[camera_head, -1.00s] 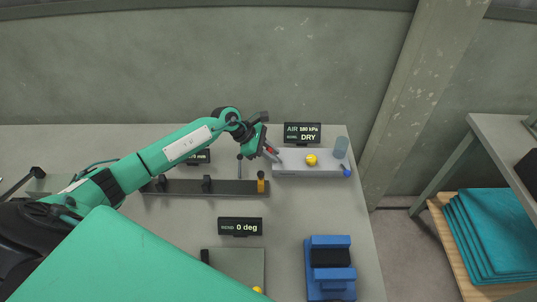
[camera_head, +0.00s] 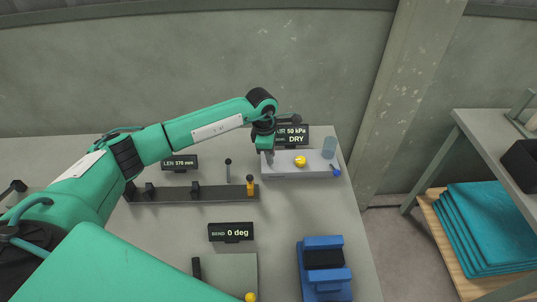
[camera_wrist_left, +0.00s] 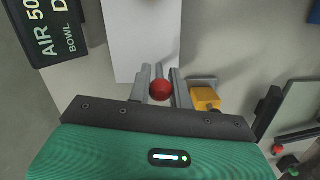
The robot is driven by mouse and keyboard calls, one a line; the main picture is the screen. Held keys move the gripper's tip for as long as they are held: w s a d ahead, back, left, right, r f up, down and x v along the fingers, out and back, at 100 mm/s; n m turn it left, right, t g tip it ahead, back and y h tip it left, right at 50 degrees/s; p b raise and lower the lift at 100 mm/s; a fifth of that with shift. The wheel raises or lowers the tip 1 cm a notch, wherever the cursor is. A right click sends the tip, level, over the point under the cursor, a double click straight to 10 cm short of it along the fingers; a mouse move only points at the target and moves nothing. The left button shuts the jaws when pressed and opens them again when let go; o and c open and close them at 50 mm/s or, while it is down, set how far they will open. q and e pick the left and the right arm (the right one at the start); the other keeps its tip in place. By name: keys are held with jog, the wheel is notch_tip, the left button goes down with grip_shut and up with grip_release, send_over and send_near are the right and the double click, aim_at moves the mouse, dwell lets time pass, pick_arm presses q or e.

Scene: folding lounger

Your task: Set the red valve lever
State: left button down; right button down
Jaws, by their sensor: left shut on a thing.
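The red valve lever's round red knob (camera_wrist_left: 160,90) shows in the left wrist view, between the two grey fingers of my left gripper (camera_wrist_left: 158,92). My left gripper is shut on it. In the head view my left gripper (camera_head: 268,158) points down at the left end of the pale air unit (camera_head: 318,171) and hides the lever there. My right gripper is not in view.
The air unit carries a yellow knob (camera_head: 300,161), a clear bowl (camera_head: 330,147) and a blue part (camera_head: 337,172). A dark rail (camera_head: 215,194) with an orange stop (camera_head: 250,187) lies in front. A blue fixture (camera_head: 324,270) stands at the front right.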

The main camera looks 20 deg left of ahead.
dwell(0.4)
pick_arm(q)
jog(key=c, duration=1.3)
grip_release()
jog(key=shift+d, duration=0.1)
notch_tip(320, 180, up, 14)
jog(key=a+b, duration=0.1)
jog(key=b, duration=0.3)
jog(key=shift+s+a+f, duration=0.15)
jog(key=shift+a, duration=0.2)
